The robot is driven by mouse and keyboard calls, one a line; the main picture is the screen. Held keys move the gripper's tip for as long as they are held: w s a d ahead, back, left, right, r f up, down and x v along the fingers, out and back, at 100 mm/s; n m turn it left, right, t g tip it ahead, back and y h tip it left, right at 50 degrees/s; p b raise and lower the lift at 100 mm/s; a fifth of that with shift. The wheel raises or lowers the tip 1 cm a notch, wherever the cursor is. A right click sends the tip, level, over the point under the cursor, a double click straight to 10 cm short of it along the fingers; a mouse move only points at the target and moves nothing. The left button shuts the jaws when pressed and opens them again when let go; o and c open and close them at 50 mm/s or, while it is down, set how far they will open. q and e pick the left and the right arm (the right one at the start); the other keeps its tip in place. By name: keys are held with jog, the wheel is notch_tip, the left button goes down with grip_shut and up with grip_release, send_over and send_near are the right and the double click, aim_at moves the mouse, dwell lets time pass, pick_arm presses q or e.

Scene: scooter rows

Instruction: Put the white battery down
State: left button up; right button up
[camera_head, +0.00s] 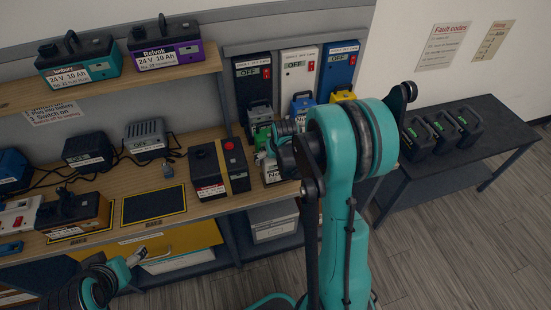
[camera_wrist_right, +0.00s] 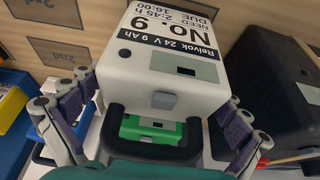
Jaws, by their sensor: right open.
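The white battery (camera_wrist_right: 180,70) has a black handle and a label reading Relvok 24 V 9 Ah, No. 9. In the right wrist view it is between the spread fingers of my right gripper (camera_wrist_right: 152,115); whether any finger touches it is unclear.
A dark mat (camera_head: 154,204) lies empty on the bench (camera_head: 115,185). Green, blue and yellow units stand behind.

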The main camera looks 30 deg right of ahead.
jog(key=p+v, duration=0.4)
jog(key=v, duration=0.8)
jog(key=s+a+r+n+t, duration=0.1)
jog(key=s+a+r, duration=0.3)
jog(key=s+a, duration=0.3)
jog(key=s+a+r+n+t+y, duration=0.1)
jog(key=s+a+r+t, duration=0.1)
jog(key=s+a+r, duration=0.2)
jog(key=s+a, duration=0.3)
jog(key=shift+s+a+n, duration=0.25)
jog(key=shift+s+n, duration=0.05)
jog(key=shift+n, duration=0.1)
jog(key=shift+b, duration=0.35)
notch_tip(320, 180, down, 5)
jog(key=b, duration=0.4)
jog(key=shift+b, duration=0.4)
